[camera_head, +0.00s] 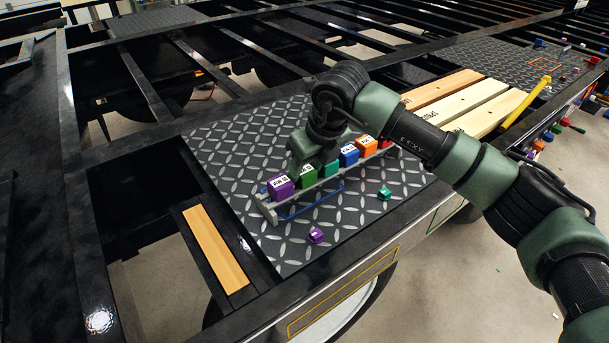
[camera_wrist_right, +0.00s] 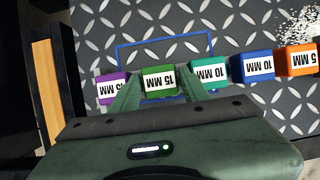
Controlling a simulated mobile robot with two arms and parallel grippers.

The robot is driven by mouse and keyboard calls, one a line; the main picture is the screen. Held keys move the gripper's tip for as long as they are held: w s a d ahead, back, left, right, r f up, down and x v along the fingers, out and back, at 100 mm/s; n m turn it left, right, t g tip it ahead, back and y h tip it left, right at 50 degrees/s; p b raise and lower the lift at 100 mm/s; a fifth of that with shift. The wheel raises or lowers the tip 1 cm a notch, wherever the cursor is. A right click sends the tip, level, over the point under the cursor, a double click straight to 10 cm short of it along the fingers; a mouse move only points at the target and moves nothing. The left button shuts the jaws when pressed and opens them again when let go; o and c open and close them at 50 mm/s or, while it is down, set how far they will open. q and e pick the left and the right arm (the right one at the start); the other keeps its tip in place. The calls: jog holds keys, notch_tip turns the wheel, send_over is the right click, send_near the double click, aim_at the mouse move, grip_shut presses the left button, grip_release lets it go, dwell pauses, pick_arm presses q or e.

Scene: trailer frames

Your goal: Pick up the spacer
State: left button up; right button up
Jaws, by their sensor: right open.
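A row of coloured blocks with white millimetre labels sits in a grey rack (camera_head: 268,208) on the diamond plate. The green block (camera_head: 308,177) reads 15 MM in the right wrist view (camera_wrist_right: 158,80). A purple block (camera_head: 280,187) is on one side of it and a teal block (camera_head: 329,169) on the other. My right gripper (camera_wrist_right: 158,88) is open, its two green fingers on either side of the green block; whether they touch it I cannot tell. In the head view my wrist partly hides the row. My left gripper is not in view.
Blue (camera_head: 349,156), orange (camera_head: 366,145) and red blocks continue the row. A small purple piece (camera_head: 316,235) and a small teal piece (camera_head: 384,194) lie loose on the diamond plate (camera_head: 235,150). Wooden planks (camera_head: 470,105) lie to the right. Open frame gaps are at the left.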

grip_shut()
